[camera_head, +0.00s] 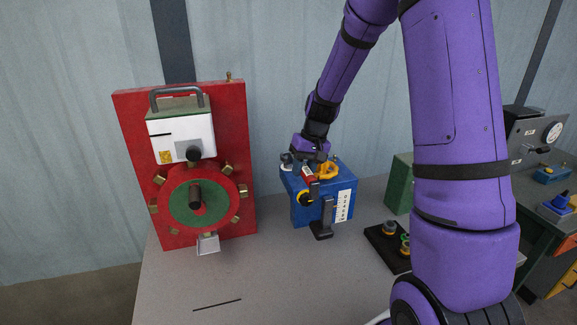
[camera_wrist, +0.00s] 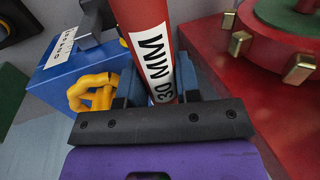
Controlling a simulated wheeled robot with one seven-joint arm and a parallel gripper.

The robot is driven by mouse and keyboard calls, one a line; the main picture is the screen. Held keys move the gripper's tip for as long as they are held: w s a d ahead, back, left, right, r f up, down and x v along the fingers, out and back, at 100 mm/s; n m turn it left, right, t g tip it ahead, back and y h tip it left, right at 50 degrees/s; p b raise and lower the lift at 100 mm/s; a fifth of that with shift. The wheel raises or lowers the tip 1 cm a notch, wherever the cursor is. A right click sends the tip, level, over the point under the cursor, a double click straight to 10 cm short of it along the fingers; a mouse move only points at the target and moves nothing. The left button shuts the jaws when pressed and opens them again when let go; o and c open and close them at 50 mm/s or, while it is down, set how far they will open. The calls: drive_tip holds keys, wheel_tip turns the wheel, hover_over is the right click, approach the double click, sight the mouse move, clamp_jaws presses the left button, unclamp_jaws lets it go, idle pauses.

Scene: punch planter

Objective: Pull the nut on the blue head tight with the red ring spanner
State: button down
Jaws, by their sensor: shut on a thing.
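The red ring spanner (camera_wrist: 152,45), marked "30 MM", stands between the fingers of my gripper (camera_wrist: 160,88) in the wrist view. My gripper is shut on its shaft. In the head view a short red piece of the spanner (camera_head: 308,173) shows under my gripper (camera_head: 309,163), at the front left of the blue head (camera_head: 343,177). The blue head also shows in the wrist view (camera_wrist: 70,72), left of the spanner. The spanner's ring end and the nut cannot be made out, so I cannot tell whether the ring is around the nut.
A yellow piece (camera_head: 328,170) sits on the blue head, close to my gripper. A red panel (camera_head: 240,140) with a green and red wheel stands left. A black tray (camera_head: 382,250) and a green box (camera_head: 400,185) lie right. The front bench (camera_head: 270,275) is mostly clear.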

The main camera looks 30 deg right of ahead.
drive_tip(key=shift+f, duration=1.55)
idle(0.4)
drive_tip(key=a+m, duration=0.1)
drive_tip(key=w+a+m, duration=0.1)
drive_tip(key=a+m+t, duration=0.1)
drive_tip(key=a, duration=0.1)
drive_tip(key=shift+w+a+m, duration=0.1)
drive_tip(key=shift+w+m, duration=0.2)
drive_tip(key=shift+w, duration=0.05)
idle(0.5)
drive_tip(key=shift+s+d, duration=0.15)
drive_tip(key=shift+d, duration=0.05)
drive_tip(key=shift+r, duration=0.1)
idle(0.5)
drive_tip(key=shift+r, duration=1.5)
